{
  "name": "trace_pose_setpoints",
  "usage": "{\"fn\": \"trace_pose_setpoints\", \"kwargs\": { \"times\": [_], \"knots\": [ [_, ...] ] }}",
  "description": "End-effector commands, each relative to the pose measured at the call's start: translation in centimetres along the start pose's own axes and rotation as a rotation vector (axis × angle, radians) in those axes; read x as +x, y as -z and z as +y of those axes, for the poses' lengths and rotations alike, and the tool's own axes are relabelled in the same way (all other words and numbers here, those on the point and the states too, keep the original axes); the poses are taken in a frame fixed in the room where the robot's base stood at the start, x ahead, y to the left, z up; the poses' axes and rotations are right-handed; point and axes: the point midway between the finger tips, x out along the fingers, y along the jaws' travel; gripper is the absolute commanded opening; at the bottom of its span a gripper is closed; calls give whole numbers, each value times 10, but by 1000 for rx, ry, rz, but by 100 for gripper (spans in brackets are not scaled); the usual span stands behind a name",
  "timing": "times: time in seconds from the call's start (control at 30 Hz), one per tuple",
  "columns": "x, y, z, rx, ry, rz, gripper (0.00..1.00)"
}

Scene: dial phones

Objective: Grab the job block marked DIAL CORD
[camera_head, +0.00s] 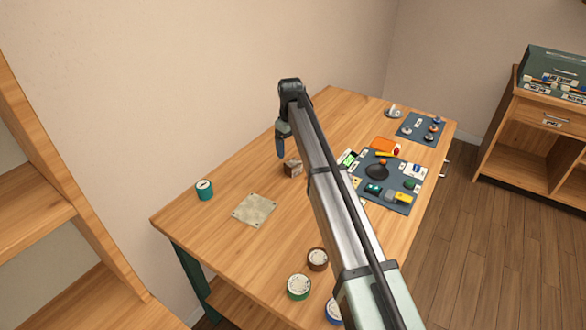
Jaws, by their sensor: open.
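A small brown block (293,168) stands on the workbench, left of my arm. No marking on it is readable at this size, so I cannot tell whether it is the DIAL CORD block. My gripper (281,147) hangs from the arm's far end, above and slightly left of the brown block in the picture. It is open, with nothing seen between its fingers, and looks apart from the block. Small labelled pieces lie on a dark mat (404,207) at the right; their words are too small to read. My arm hides part of the bench.
A teal tin (204,190) and a pale square plate (254,210) are on the left of the bench (190,222). Brown (317,259), green (298,287) and blue (333,311) round tins stand at the front. A second mat (413,122) with small parts lies at the back right.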

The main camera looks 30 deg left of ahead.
Motion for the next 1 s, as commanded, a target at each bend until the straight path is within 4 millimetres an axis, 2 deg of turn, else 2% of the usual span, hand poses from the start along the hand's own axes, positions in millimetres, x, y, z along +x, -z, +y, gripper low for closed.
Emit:
{"fn": "trace_pose_setpoints", "kwargs": {
  "times": [0.13,0.47,0.73,1.0],
  "knots": [
    [22,0,0,0,0,0,87],
    [42,-2,3,0,0,0,87],
    [76,-5,6,0,0,0,87],
    [82,-4,6,0,-1,1,87]
  ]
}}
